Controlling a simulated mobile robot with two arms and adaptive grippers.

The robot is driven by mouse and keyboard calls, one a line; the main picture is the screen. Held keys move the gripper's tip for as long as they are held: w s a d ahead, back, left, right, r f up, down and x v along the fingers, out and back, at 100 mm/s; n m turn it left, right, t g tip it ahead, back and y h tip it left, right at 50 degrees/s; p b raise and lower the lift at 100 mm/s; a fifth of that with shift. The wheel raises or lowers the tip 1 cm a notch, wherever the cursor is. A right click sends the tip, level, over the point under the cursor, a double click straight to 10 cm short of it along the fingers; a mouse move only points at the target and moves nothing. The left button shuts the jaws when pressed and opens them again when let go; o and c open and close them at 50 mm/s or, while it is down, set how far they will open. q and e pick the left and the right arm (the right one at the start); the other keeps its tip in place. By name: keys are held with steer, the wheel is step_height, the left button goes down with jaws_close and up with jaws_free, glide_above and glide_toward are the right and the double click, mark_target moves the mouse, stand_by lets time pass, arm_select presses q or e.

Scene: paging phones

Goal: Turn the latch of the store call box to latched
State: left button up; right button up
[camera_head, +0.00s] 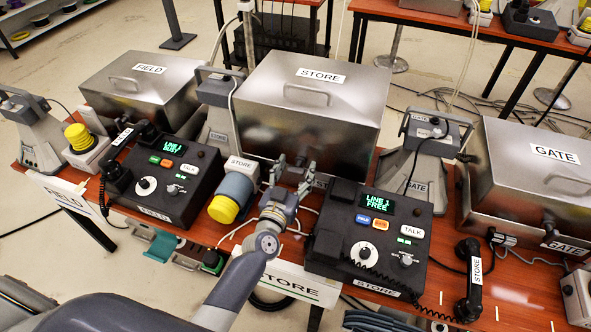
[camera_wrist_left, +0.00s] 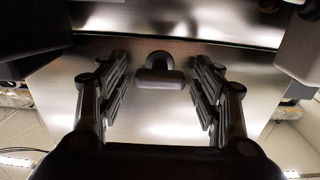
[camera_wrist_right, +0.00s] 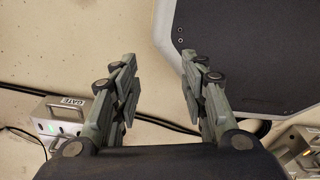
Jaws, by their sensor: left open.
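The store call box (camera_head: 290,122) is a steel box with a lid handle and a STORE label, at the top middle of the head view. Its latch is a dark T-shaped knob (camera_wrist_left: 160,77) on the steel front in the left wrist view, with its bar lying crosswise. My left gripper (camera_head: 294,166) is at the lower front of the box. Its fingers are open, one to each side of the latch and apart from it. In the head view the gripper largely hides the latch. My right gripper (camera_wrist_right: 158,75) is open and empty above pale floor.
A store phone console (camera_head: 375,235) with a green screen stands right of my left gripper, its handset (camera_head: 469,280) beyond. A grey cylinder with a yellow end (camera_head: 231,195) lies close on the left. The field box (camera_head: 140,90) and gate box (camera_head: 535,170) flank the store box.

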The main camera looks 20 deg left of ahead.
steer(key=shift+s, duration=0.15)
arm_select(q)
steer(key=shift+c, duration=1.3)
steer(key=c, duration=0.8)
arm_select(e)
steer(key=shift+s+d, duration=0.5)
steer(key=shift+s, duration=0.1)
